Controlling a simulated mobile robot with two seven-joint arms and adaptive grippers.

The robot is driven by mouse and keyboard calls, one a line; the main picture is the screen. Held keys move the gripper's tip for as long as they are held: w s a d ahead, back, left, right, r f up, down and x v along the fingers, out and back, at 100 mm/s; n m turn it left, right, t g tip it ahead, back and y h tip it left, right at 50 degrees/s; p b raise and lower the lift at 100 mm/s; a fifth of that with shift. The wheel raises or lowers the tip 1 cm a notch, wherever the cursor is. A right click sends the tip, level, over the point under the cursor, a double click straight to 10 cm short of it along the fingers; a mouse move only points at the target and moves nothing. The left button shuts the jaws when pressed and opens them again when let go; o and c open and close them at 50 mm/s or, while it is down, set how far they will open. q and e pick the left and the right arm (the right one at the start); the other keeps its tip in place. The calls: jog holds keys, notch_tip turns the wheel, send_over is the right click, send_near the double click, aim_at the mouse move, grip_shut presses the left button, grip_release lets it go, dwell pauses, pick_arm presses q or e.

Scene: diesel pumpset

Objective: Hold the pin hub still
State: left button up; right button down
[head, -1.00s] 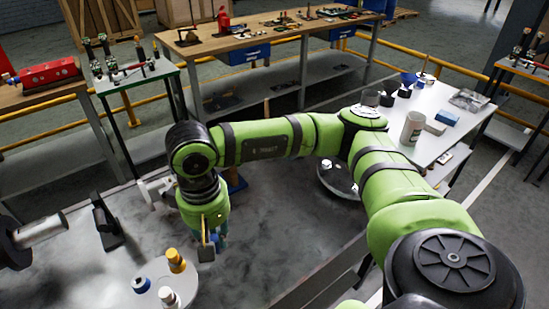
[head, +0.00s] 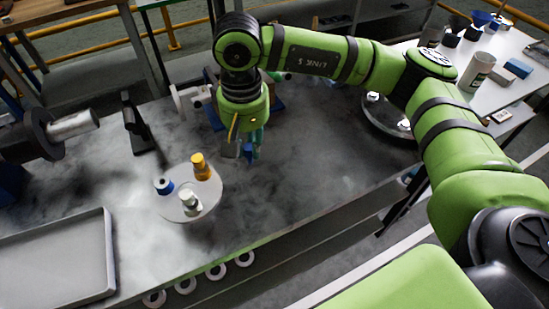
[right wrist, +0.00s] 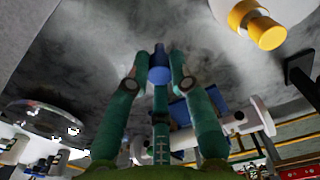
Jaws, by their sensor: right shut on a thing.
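My right gripper (head: 252,146) hangs low over the grey bench, fingers pointing down. In the right wrist view its teal fingers (right wrist: 158,85) close around a small blue cylindrical piece (right wrist: 158,68), which appears to be the pin hub. The fingers are shut on it. In the head view the blue piece (head: 248,151) shows only in part beside the fingertips. Whether it touches the bench cannot be told. My left gripper is out of view.
A round plate (head: 178,212) with orange, blue-ringed and white pieces stands left of the gripper. A white flanged spool (head: 190,98) lies behind it. A grey tray (head: 104,225), a dark upright stand (head: 135,122) and a silver shaft (head: 73,124) are further left.

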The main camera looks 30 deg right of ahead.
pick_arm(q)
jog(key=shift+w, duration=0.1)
pick_arm(e)
jog(key=w+a+r, duration=0.1)
jog(key=a+r, duration=0.2)
jog(key=a, duration=0.6)
jog(key=w+a+r, duration=0.2)
jog(key=a+r, duration=0.2)
jog(key=a, duration=0.5)
jog(key=shift+w+a+r, duration=0.15)
jog(key=shift+r, duration=0.15)
jog(key=shift+f, duration=1.25)
